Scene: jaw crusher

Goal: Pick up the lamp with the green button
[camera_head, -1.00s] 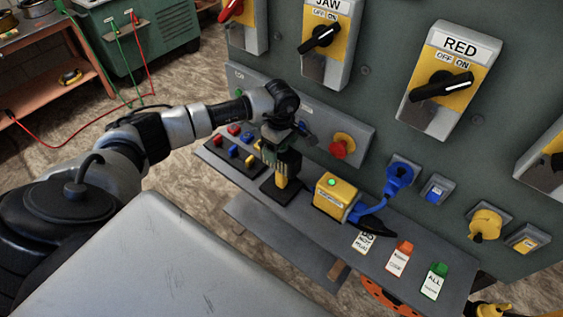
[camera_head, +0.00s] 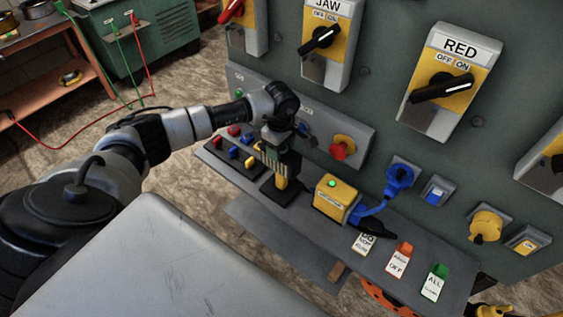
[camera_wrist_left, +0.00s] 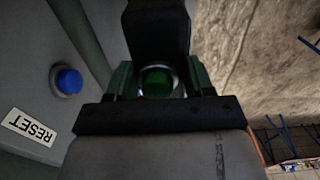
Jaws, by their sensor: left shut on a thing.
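My left gripper (camera_head: 279,168) is low over the shelf of the grey control panel, its fingers pointing down. It is shut on a small upright thing with a yellow body (camera_head: 281,182), mostly hidden by the fingers, over a black base on the shelf. In the left wrist view a round green button (camera_wrist_left: 157,82) in a pale ring sits between the green fingers; it appears to be the top of the held lamp. I cannot tell whether the lamp touches its base. A yellow box (camera_head: 332,197) with a lit green button stands to the right, apart from the gripper.
Red, blue and yellow small blocks (camera_head: 236,143) lie left of the gripper. A red knob (camera_head: 338,151) juts from the panel close behind. A blue plug (camera_head: 399,178) and cable are beside the yellow box. Tags (camera_head: 398,262) stand along the shelf's right part.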

